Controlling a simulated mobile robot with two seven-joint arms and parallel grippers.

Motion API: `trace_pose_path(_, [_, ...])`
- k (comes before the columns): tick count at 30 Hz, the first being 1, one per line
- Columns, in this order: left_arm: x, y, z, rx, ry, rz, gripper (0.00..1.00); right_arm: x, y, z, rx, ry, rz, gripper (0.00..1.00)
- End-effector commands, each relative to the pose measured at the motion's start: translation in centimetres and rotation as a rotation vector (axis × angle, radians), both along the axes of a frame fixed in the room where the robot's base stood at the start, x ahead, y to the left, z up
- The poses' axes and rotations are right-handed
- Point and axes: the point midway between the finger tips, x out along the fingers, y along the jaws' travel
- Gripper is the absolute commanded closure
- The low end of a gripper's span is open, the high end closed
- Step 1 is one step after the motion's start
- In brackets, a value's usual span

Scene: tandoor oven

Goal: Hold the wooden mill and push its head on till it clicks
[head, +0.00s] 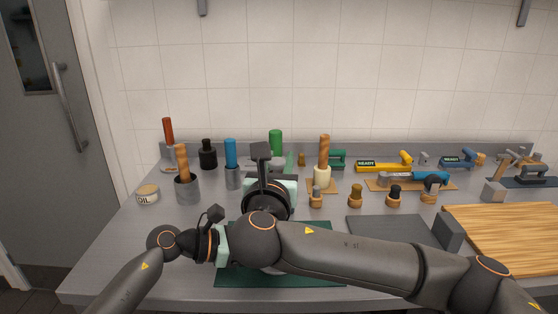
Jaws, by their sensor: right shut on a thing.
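My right gripper (266,190) is seen from behind, over the far part of the dark green mat (310,279). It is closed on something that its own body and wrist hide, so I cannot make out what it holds. My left gripper (232,242) comes in low from the left and points right. Its fingers are hidden behind my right arm. I cannot identify the wooden mill or its head for certain. An upright turned wooden piece with a cream lower part (322,165) stands on a small wooden board behind the mat, to the right of my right gripper.
Several small wooden knobbed pieces (355,196) stand right of the mat. A grey plate (390,232) and a wooden board (515,238) lie farther right. A tiled wall closes the back.

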Motion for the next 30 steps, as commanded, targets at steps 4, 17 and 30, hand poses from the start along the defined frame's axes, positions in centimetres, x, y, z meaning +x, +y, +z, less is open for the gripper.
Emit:
trace_pose_path(4, [0.1, 0.1, 0.1, -0.001, -0.001, 0.004, 0.94, 0.0, 0.0, 0.0, 0.000, 0.000, 0.000, 1.00])
trace_pose_path(17, [0.1, 0.1, 0.1, -0.001, -0.001, 0.004, 0.94, 0.0, 0.0, 1.8, 0.001, -0.002, 0.000, 1.00])
trace_pose_path(30, [0.1, 0.1, 0.1, -0.001, -0.001, 0.004, 0.94, 0.0, 0.0, 4.0, 0.000, 0.000, 0.000, 1.00])
